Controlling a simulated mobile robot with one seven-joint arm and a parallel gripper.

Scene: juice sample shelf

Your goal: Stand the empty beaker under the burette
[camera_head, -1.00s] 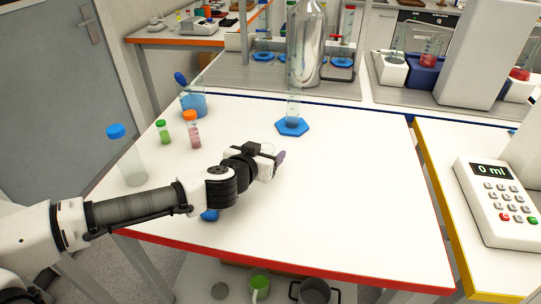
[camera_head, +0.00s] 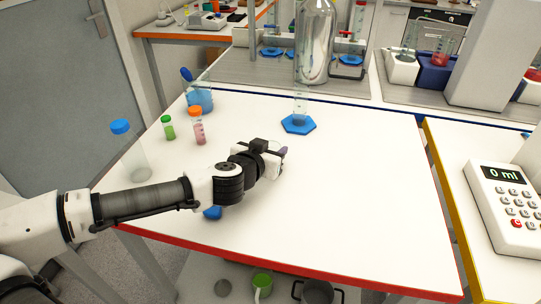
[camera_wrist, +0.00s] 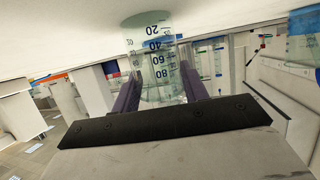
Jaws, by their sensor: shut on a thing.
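My gripper (camera_head: 277,158) is low over the front middle of the white table. It is shut on a clear glass beaker (camera_wrist: 150,42), which sits between the two dark fingers in the wrist view. The beaker has marks from 20 to 80 and looks empty. The wrist picture is upside down, with the table surface at the top. I cannot tell whether the beaker touches the table. Upright clear tubes with red parts (camera_head: 357,38) stand on the back bench. I cannot tell whether one is the burette.
A clear measuring cylinder on a blue hexagonal base (camera_head: 298,125) stands behind my gripper. A blue-capped bottle (camera_head: 133,160), green vial (camera_head: 168,128), pink vial (camera_head: 199,130) and beaker of blue liquid (camera_head: 200,98) stand left. The table's right side is clear. A keypad device (camera_head: 506,205) is farther right.

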